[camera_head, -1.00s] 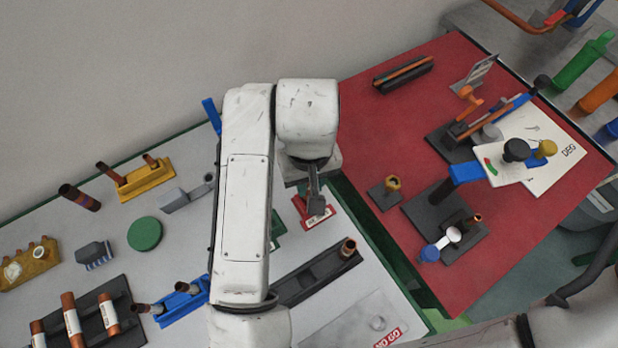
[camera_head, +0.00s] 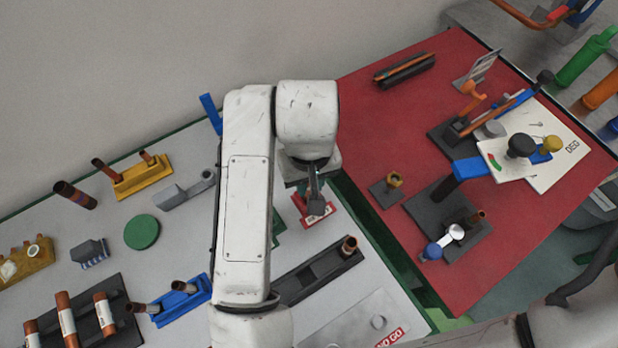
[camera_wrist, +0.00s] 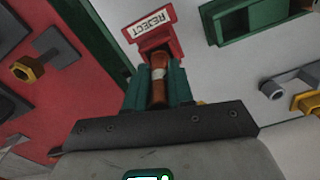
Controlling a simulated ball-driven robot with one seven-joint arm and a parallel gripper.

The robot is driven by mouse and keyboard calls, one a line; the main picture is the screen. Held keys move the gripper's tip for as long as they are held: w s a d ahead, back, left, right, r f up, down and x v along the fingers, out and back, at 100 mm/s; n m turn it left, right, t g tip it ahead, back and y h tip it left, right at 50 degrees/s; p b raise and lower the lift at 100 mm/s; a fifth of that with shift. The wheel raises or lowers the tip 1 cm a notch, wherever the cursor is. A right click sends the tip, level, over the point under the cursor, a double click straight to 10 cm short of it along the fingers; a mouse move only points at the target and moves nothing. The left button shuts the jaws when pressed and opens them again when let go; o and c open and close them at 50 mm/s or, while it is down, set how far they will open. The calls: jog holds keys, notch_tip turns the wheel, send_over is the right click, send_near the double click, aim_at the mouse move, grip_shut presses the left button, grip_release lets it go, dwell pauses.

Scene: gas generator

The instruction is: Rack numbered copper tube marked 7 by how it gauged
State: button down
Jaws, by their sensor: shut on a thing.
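My gripper (camera_wrist: 160,82) is shut on a copper tube (camera_wrist: 158,86), which lies between its two teal fingers in the wrist view. The tube has a pale band near its far end; I cannot read a number on it. Its far end is at the red holder marked REJECT (camera_wrist: 155,42), overlapping it in the picture. I cannot tell whether the tube is seated in it or only above it. In the head view the red holder (camera_head: 322,220) shows just below my wrist, and my arm hides the tube.
A yellow rack (camera_head: 140,182), a blue rack (camera_head: 185,303) and a black rack (camera_head: 85,325) hold tubes at left. A dark long block (camera_head: 318,273) and a NO GO plate (camera_head: 350,325) are in front. A green tray (camera_wrist: 250,20) is beside the red holder. The red table (camera_head: 400,130) carries instruments.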

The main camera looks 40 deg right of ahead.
jog(key=shift+f+b, duration=1)
jog(key=shift+f, duration=0.3)
jog(key=c, duration=0.9)
grip_release()
jog(key=shift+r, duration=0.1)
notch_tip(320, 180, up, 11)
jog(key=shift+f+p, duration=0.15)
jog(key=shift+p, duration=0.75)
